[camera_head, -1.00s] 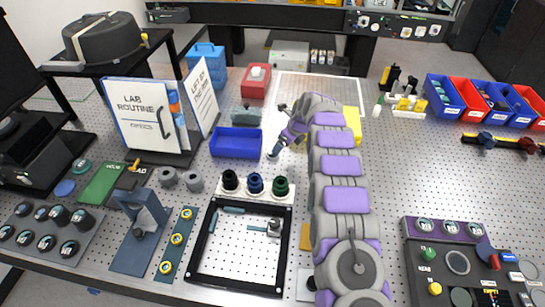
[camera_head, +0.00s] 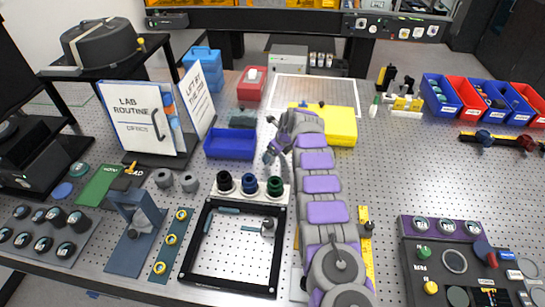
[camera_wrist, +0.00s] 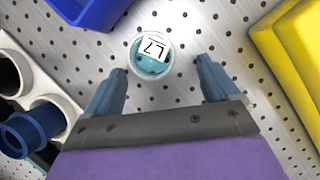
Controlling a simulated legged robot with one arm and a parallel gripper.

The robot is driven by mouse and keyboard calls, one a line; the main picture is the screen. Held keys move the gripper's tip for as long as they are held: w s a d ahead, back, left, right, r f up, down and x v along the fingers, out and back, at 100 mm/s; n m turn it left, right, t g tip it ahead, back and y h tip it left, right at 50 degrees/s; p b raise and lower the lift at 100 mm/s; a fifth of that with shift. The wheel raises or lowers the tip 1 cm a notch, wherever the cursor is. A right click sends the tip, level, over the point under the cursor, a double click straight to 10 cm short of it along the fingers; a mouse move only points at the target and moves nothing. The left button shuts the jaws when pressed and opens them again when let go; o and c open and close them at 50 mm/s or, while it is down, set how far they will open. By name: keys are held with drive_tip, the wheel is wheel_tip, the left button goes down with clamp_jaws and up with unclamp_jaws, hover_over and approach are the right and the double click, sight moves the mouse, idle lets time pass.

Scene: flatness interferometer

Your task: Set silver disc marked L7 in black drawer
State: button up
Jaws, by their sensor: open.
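A small round disc (camera_wrist: 151,54) with a silver rim, teal face and white label reading L7 lies on the perforated table in the wrist view. My gripper (camera_wrist: 162,70) is open, its two blue-grey fingers on either side of and just short of the disc, with nothing between the tips. In the head view my gripper (camera_head: 269,157) is low over the table, right of the blue bin; I cannot make out the disc there. A black square frame (camera_head: 197,245) lies at the front middle; I cannot tell whether it is the black drawer.
A blue bin (camera_head: 230,145) stands left of my gripper and a yellow box (camera_head: 335,125) to the right. Black, blue and green knobs on a white block (camera_head: 233,190) are close in front. A purple-topped control panel (camera_head: 440,232) is at front right.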

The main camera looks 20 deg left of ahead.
drive_tip(key=shift+s+a+f, duration=0.1)
drive_tip(key=shift+a+f, duration=0.15)
drive_tip(key=shift+a, duration=0.25)
drive_tip(key=shift+a+f, duration=0.2)
drive_tip(key=shift+a, duration=0.25)
drive_tip(key=shift+c, duration=1.3)
drive_tip(key=shift+s+a+f, duration=0.1)
drive_tip(key=shift+s+a, duration=0.05)
drive_tip(key=shift+a, duration=0.3)
drive_tip(key=c, duration=0.3)
drive_tip(key=shift+d, duration=0.6)
drive_tip(key=c, duration=0.7)
drive_tip(key=shift+a, duration=0.1)
